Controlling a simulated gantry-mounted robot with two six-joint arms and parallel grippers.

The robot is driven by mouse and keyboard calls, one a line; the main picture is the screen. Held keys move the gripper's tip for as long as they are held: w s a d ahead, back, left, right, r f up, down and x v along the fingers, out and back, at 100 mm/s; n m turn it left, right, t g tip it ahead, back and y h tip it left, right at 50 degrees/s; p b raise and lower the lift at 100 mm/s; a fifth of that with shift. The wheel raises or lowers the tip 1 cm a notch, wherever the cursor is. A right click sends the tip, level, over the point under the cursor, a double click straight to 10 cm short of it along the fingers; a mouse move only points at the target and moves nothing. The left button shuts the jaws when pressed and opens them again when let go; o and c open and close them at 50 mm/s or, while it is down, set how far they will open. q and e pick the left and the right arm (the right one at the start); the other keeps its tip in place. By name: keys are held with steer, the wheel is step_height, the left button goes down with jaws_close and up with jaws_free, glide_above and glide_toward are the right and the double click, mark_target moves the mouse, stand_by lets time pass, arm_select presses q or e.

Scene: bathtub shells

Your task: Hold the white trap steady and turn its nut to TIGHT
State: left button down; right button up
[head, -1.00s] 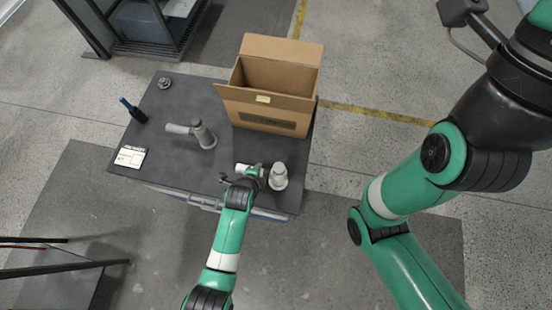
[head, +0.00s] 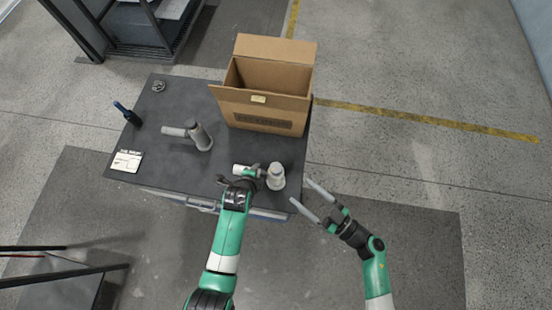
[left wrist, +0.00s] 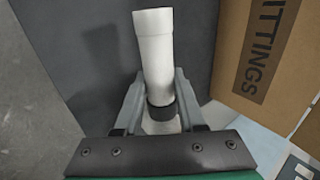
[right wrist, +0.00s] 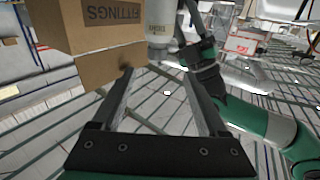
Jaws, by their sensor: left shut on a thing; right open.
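The white trap (head: 276,178) stands upright near the table's right front edge, its white side pipe (head: 241,170) pointing left. My left gripper (head: 252,174) is shut on this pipe. In the left wrist view the pipe (left wrist: 153,55) rises between the fingers (left wrist: 160,95), with a dark band (left wrist: 161,111) low on it. My right gripper (head: 308,194) is open and empty, just right of the trap and apart from it. In the right wrist view the trap's body (right wrist: 161,24), with small lettering, shows beyond the open fingers (right wrist: 158,78). Nut markings are too small to read.
A grey trap (head: 200,136) stands mid-table. An open cardboard box (head: 262,112) stands behind the white trap. A dark blue-topped tool (head: 128,113), a small round part (head: 158,86) and a white card (head: 126,161) lie at the left. Floor right of the table is clear.

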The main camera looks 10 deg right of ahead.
mark_target(281, 172)
steer(key=x, duration=1.2)
steer(key=shift+w+d+r, duration=0.1)
steer(key=shift+w+d, duration=0.1)
steer(key=shift+c, duration=0.3)
jaws_close()
